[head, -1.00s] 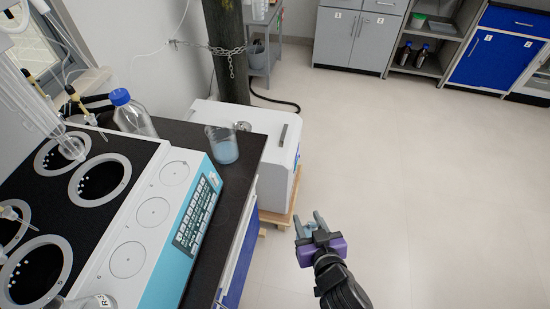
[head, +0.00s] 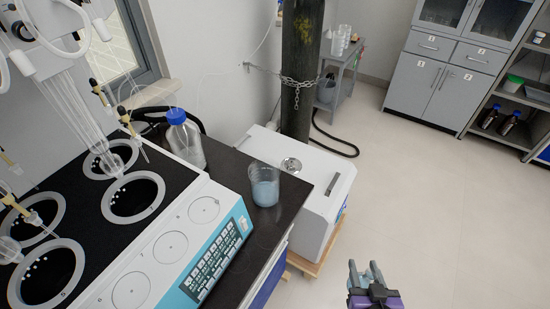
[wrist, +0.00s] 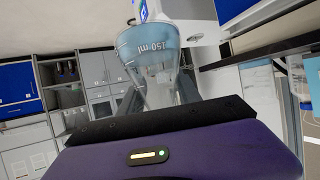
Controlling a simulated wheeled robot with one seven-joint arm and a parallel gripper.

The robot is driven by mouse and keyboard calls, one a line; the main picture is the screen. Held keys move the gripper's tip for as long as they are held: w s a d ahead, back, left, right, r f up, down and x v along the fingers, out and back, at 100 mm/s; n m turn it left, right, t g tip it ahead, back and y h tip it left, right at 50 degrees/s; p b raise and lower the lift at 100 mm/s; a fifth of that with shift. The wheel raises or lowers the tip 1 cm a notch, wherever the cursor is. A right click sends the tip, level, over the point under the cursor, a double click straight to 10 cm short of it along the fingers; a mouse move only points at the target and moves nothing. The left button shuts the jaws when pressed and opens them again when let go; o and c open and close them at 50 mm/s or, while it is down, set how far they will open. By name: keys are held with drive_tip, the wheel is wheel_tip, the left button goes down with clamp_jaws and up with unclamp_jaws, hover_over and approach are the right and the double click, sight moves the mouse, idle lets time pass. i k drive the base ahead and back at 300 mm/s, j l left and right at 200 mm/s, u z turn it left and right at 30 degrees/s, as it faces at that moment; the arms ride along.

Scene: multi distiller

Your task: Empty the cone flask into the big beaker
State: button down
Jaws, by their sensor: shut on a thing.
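The big beaker (head: 265,188) stands upright on the dark bench top, beside the front right of the distiller, with pale blue content in it. My gripper (head: 366,272) is at the bottom edge of the head view, right of the beaker and beyond the bench edge, over the floor. In the wrist view, the clear cone flask (wrist: 150,52) with a 250 ml mark sits between my gripper's fingers (wrist: 157,98). The flask looks bluish.
The distiller (head: 165,250) with round wells and glass tubes fills the left. A blue-capped bottle (head: 186,140) stands behind the beaker. A white box unit (head: 320,185) stands right of the bench, near a chained dark cylinder (head: 298,75). The floor at right is clear.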

sight(264, 174)
drive_tip(key=i+l+u, duration=0.1)
drive_tip(key=i+l, duration=0.15)
drive_tip(key=i+l+u, duration=0.1)
drive_tip(key=i+l, duration=0.15)
drive_tip(key=l, duration=0.2)
drive_tip(key=i+l+u, duration=0.1)
drive_tip(key=l, duration=0.25)
drive_tip(key=i+l+u, duration=0.1)
drive_tip(key=i+l, duration=0.45)
drive_tip(key=l, duration=0.25)
drive_tip(key=j+u, duration=0.05)
